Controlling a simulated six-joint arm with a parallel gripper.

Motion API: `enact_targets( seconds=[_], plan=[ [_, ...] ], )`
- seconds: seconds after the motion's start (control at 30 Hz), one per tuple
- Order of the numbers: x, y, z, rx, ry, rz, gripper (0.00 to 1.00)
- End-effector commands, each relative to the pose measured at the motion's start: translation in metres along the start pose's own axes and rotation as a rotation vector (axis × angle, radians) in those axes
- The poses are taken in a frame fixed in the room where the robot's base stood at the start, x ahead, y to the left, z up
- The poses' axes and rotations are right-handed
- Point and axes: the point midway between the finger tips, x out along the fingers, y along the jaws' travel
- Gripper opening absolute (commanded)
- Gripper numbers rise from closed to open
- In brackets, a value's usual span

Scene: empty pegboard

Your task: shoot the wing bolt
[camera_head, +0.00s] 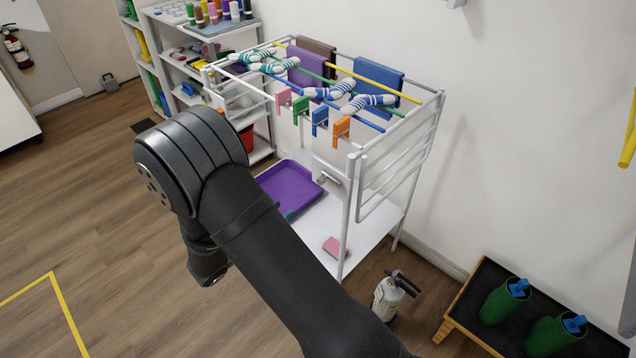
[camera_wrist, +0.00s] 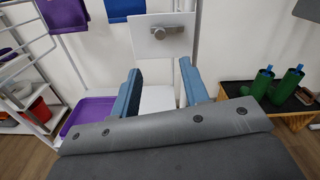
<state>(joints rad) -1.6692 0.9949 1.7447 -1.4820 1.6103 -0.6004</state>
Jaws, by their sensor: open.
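A small grey metal piece, seemingly the wing bolt (camera_wrist: 170,29), sits on a pale square plate (camera_wrist: 148,48) in the upper middle of the wrist view. It also shows small in the head view (camera_head: 327,178), inside the white rack. My gripper (camera_wrist: 160,88) has two blue fingers spread wide apart with nothing between them. The fingers lie below the plate in the wrist view, apart from the bolt. In the head view my arm hides the gripper.
A white rack (camera_head: 349,215) holds striped socks, coloured clips and cloths on its top rails. A purple tray (camera_head: 290,188) and a pink block (camera_head: 336,246) lie on its lower shelf. Green boots (camera_head: 505,300) and a fire extinguisher (camera_head: 388,298) stand at the right.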

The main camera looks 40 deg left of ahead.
Motion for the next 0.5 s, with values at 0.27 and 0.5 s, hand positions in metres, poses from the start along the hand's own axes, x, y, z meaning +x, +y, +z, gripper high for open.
enact_targets(
  seconds=[0.27,0.5],
  plan=[
    [0.058,-0.001,-0.001,0.002,0.003,-0.005,0.41],
    [0.105,-0.001,-0.001,0.003,0.003,-0.005,0.41]
  ],
)
